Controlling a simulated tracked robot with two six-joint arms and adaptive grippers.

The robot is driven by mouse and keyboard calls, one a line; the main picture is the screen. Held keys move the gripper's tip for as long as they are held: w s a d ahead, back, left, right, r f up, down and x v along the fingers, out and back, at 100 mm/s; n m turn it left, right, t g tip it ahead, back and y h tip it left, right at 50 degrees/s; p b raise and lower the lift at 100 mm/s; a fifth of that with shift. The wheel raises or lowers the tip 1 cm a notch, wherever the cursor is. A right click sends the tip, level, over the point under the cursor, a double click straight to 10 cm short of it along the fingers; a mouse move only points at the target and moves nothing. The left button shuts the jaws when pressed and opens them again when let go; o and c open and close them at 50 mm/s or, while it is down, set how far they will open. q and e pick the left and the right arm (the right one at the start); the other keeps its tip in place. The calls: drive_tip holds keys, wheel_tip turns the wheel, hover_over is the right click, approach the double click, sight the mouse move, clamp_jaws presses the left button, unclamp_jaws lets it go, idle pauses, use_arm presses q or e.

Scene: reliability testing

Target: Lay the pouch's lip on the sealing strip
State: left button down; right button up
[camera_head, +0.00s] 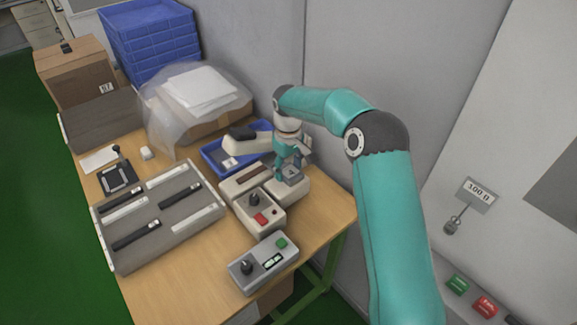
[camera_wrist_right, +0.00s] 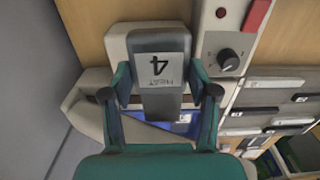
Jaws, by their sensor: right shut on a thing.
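My right gripper (camera_head: 291,172) is over the right end of the beige heat sealer (camera_head: 240,183). In the right wrist view, the gripper (camera_wrist_right: 160,92) has a finger on each side of a grey pouch (camera_wrist_right: 146,42) with a white label reading "4" and is shut on it. The pouch (camera_head: 293,174) also shows small in the head view. A dark brown strip (camera_head: 252,176), seemingly the sealing strip, runs along the sealer's top. I cannot tell whether the pouch's lip touches it. The sealer's pale arm with a dark end (camera_head: 240,134) is raised behind. My left gripper is not in view.
A blue tray (camera_head: 212,163) lies behind the sealer. A grey control box (camera_head: 262,265) with a knob and green button stands in front. A grey slotted rack (camera_head: 160,240) is at the left. A clear bag (camera_head: 160,115) and a wall (camera_head: 335,60) bound the back.

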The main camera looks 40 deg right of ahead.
drive_tip(key=shift+s+d+f, duration=0.15)
drive_tip(key=shift+d, duration=0.15)
drive_tip(key=shift+f, duration=0.3)
drive_tip(key=shift+w+f+b, duration=0.25)
drive_tip(key=shift+f+b, duration=0.05)
drive_tip(key=shift+f, duration=0.3)
drive_tip(key=shift+w+f+b, duration=0.25)
drive_tip(key=shift+f+b, duration=0.05)
drive_tip(key=shift+f, duration=0.35)
drive_tip(key=shift+w+f+b, duration=0.25)
drive_tip(key=shift+f+b, duration=0.05)
drive_tip(key=shift+f, duration=0.3)
drive_tip(key=shift+w+f+p, duration=0.1)
drive_tip(key=shift+w+p, duration=0.35)
drive_tip(key=shift+w, duration=0.1)
drive_tip(key=shift+w+a+f+p, duration=0.1)
drive_tip(key=shift+w+f+p, duration=0.2)
drive_tip(key=shift+w, duration=0.2)
drive_tip(key=shift+w+f+p, duration=0.15)
drive_tip(key=shift+w+p, duration=0.15)
drive_tip(key=shift+w, duration=0.2)
drive_tip(key=shift+s, duration=0.1)
drive_tip(key=shift+f+b, duration=0.2)
drive_tip(key=shift+b, duration=0.1)
